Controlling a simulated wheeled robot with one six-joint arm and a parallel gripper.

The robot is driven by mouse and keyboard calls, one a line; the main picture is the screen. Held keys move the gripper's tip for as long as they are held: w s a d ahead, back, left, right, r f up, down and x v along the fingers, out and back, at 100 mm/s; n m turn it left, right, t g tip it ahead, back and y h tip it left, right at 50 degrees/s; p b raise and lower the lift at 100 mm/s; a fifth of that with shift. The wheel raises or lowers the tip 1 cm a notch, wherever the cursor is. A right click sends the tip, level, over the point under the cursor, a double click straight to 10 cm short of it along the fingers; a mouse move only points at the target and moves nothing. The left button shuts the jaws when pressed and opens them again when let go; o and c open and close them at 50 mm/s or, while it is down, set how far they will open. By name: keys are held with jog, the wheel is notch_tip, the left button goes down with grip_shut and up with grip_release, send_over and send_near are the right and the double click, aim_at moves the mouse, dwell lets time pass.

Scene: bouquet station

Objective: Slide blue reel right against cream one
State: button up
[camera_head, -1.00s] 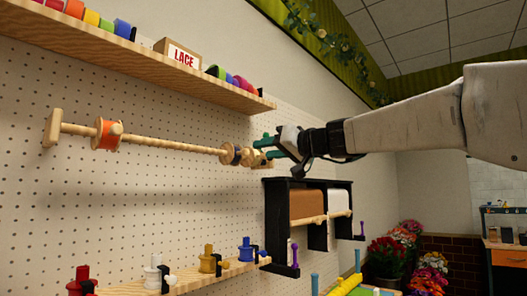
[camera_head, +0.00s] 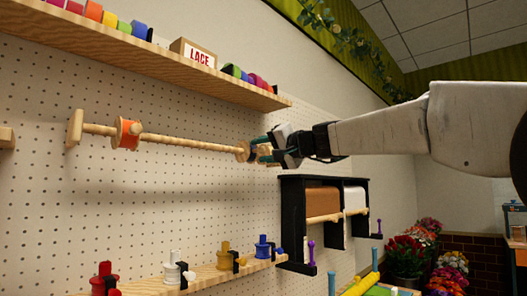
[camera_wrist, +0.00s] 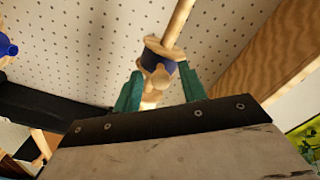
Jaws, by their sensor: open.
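The blue reel (camera_wrist: 156,62) has pale wooden flanges and a tan knob, and sits on a wooden rod (camera_head: 190,143) mounted along the pegboard. My gripper (camera_wrist: 161,72) is open, with one green finger on each side of the blue reel in the wrist view. Whether either finger touches it cannot be told. In the head view my gripper (camera_head: 260,148) covers most of the reel and the rod's right part. A pale piece (camera_wrist: 150,98) shows below the blue reel; whether it is the cream reel cannot be told.
An orange reel (camera_head: 127,134) sits near the rod's left end. A shelf (camera_head: 150,62) with ribbon rolls and a LACE box (camera_head: 195,52) runs above. A black holder (camera_head: 293,225) with brown and white rolls is below right. A lower shelf (camera_head: 225,272) carries several coloured spools.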

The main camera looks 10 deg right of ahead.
jog(key=shift+w+a, duration=0.1)
grip_shut()
jog(key=w+d, duration=0.1)
jog(key=d, duration=0.1)
jog(key=w+d, duration=0.2)
grip_release()
jog(key=shift+s, duration=0.1)
jog(key=v, duration=0.7)
jog(key=shift+s+d, duration=0.25)
dwell(0.4)
